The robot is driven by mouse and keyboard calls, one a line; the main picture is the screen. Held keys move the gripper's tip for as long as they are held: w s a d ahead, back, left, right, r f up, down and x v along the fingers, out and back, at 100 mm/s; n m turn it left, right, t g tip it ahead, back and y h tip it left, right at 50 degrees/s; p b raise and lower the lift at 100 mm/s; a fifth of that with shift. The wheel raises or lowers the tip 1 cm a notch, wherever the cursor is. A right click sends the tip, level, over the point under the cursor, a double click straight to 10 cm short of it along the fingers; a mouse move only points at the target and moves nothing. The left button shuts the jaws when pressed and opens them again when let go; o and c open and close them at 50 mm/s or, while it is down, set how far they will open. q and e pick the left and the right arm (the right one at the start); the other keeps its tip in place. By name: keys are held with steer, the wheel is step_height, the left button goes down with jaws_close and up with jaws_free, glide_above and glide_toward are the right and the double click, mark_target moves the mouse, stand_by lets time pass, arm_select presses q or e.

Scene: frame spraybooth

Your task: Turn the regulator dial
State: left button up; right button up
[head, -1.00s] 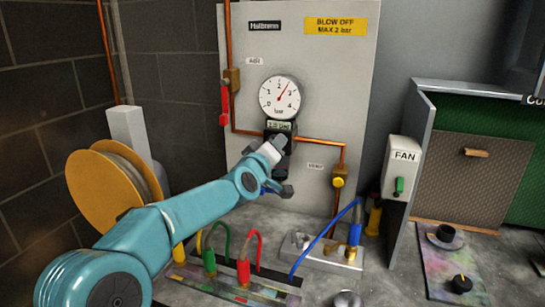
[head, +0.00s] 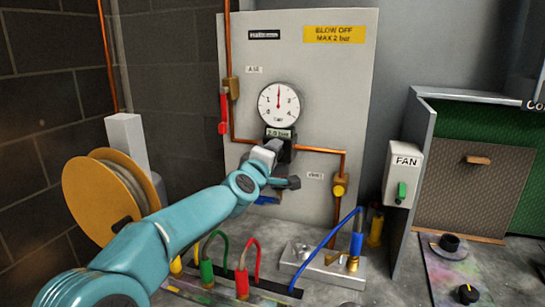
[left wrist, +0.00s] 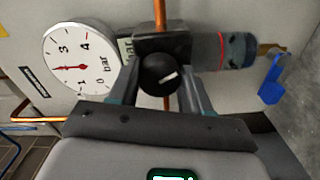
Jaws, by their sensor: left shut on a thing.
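The regulator dial (left wrist: 158,74) is a round black knob with a white mark, seen in the left wrist view. My left gripper (left wrist: 162,88) is shut on it, one finger on either side. In the head view my left gripper (head: 273,152) covers the dial below the black regulator body (head: 290,146). The round white pressure gauge (head: 279,106) sits above the regulator on the grey panel. Its red needle points almost straight up, near 2. A small display (head: 279,133) under the gauge is too blurred to read surely. My right gripper is not in view.
A yellow sign (head: 335,34) reads BLOW OFF MAX 2 bar. A red-handled valve (head: 224,112) is left of the gauge, a yellow-knobbed valve (head: 339,187) lower right. Hoses (head: 328,237) and fittings stand below. A FAN switch box (head: 402,173) is at the right.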

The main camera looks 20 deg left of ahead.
arm_select(q)
steer(key=o, duration=1.1)
steer(key=shift+a, duration=0.1)
steer(key=shift+c, duration=0.2)
steer(key=s+b, duration=0.3)
steer(key=s, duration=1.3)
steer(key=shift+s+a, duration=0.2)
steer(key=shift+a, duration=0.05)
